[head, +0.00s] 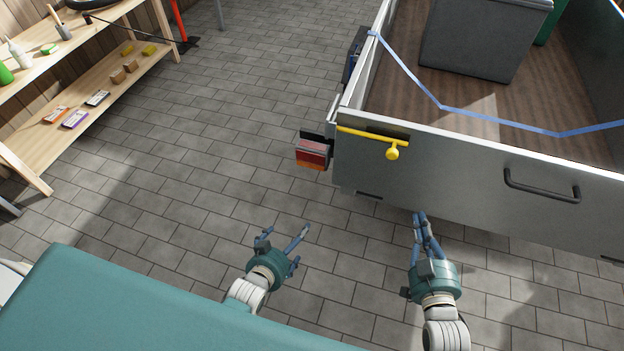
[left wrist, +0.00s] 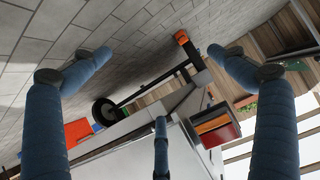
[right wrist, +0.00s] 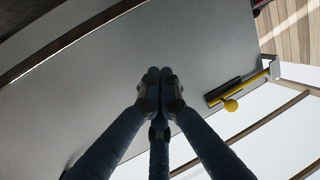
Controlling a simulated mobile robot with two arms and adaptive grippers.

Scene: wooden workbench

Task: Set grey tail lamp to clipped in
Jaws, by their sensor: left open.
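The tail lamp (head: 312,153), with a red and orange lens and a grey top, sits at the left rear corner of the grey trailer (head: 470,165), beside a dark bracket. It also shows in the left wrist view (left wrist: 215,128). I cannot tell whether it is clipped in. My left gripper (head: 286,240) is open and empty, in front of and below the lamp, apart from it. My right gripper (head: 420,217) has its fingers together with nothing visible between them, close to the trailer's rear panel; I cannot tell whether it touches.
A yellow latch lever (head: 378,138) with a round knob crosses the rear panel next to the lamp. A black handle (head: 541,187) is further right. A wooden shelf (head: 95,110) with small items stands at the left. The tiled floor between shelf and trailer is clear.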

